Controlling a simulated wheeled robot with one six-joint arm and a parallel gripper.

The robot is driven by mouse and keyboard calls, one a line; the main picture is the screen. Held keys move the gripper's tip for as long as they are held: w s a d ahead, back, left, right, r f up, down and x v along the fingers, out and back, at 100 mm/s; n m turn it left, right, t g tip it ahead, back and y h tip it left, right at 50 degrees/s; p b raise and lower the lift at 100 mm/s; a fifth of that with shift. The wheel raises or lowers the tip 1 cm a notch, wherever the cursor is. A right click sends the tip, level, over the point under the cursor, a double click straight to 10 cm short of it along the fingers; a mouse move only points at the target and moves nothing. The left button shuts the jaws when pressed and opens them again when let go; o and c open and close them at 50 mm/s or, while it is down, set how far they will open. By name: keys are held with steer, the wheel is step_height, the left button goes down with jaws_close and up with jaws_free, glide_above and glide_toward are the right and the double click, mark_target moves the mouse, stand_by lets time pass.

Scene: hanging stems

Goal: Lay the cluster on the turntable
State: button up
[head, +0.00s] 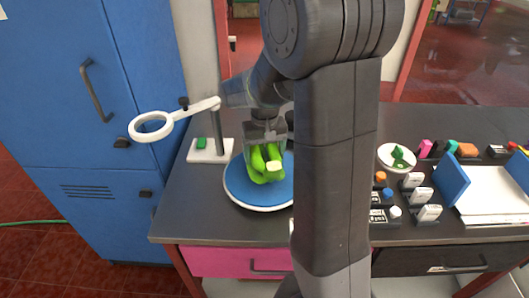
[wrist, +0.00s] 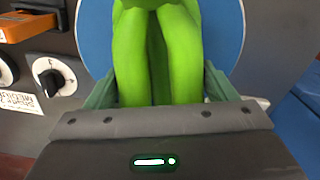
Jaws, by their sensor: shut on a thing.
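The cluster is a bunch of bright green, banana-like fruits (head: 258,172) with a pale cut end facing the head camera. My gripper (head: 265,147) is shut on it from above. In the wrist view the green fruits (wrist: 128,60) fill the space between the jaws (wrist: 158,90). The turntable is a round blue disc with a white rim (head: 238,190) on the dark counter; its blue top also shows behind the cluster in the wrist view (wrist: 94,35). The cluster is over the disc in the head view. I cannot tell whether it touches it. My arm hides the disc's right edge.
A stand with a white ring (head: 151,127) rises left of the turntable from a white base (head: 210,151). To the right are a white bowl (head: 397,157), small labelled blocks (head: 412,180) and a blue-sided white tray (head: 490,192). A blue cabinet (head: 60,110) stands at left.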

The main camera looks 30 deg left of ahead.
steer(key=shift+f+b, duration=0.35)
steer(key=shift+f, duration=0.1)
steer(key=o, duration=1.6)
steer(key=shift+c, duration=0.2)
step_height(320, 180, up, 14)
steer(key=shift+f, duration=0.15)
step_height(320, 180, down, 14)
steer(key=shift+r, duration=0.45)
